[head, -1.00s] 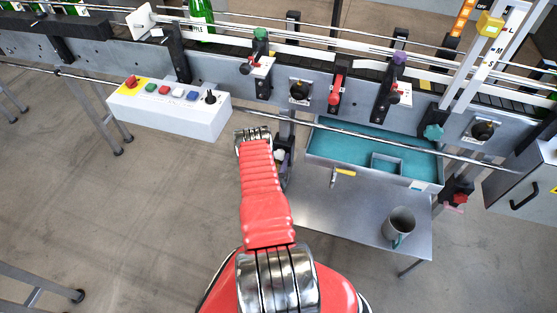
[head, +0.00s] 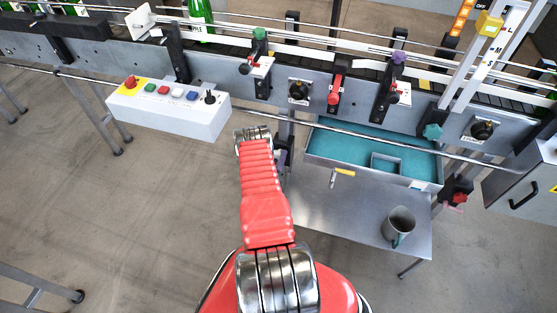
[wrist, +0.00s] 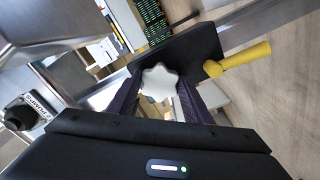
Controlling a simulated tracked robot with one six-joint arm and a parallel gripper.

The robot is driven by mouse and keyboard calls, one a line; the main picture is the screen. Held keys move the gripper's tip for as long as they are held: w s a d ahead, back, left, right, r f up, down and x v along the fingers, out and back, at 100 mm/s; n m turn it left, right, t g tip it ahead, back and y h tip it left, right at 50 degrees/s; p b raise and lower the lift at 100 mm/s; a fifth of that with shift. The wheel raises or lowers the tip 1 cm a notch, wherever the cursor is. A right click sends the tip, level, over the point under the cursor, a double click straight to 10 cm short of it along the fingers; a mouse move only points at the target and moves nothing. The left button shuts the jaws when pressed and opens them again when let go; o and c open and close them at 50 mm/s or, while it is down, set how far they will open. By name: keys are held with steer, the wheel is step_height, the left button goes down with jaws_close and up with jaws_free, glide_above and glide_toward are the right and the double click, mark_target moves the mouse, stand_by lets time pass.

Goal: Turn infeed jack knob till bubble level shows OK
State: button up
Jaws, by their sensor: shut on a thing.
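In the wrist view a white star-shaped knob (wrist: 158,80) sits between the two dark fingers of my gripper (wrist: 158,88), in front of a black block (wrist: 195,52). The fingers are shut on the knob from both sides. In the head view my red arm reaches to the conveyor's front leg. Its end hides the knob there, and only a dark part of my gripper (head: 281,157) shows beside it. I cannot make out a bubble level or its reading in either view.
A yellow handle (wrist: 242,58) sticks out beside the block. In the head view, a white button box (head: 170,112) is left of my arm. A teal-lined tray (head: 340,143) and a steel table (head: 340,208) with a grey mug (head: 399,222) are to the right.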

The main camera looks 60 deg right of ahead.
steer(key=shift+w+n, duration=0.1)
steer(key=shift+n, duration=3.8)
steer(key=o, duration=1.1)
steer(key=shift+c, duration=0.2)
steer(key=shift+a, duration=0.15)
steer(key=s+a, duration=0.2)
steer(key=a, duration=1.1)
steer(key=shift+s+a, duration=0.15)
steer(key=shift+a, duration=0.05)
steer(key=shift+f, duration=0.1)
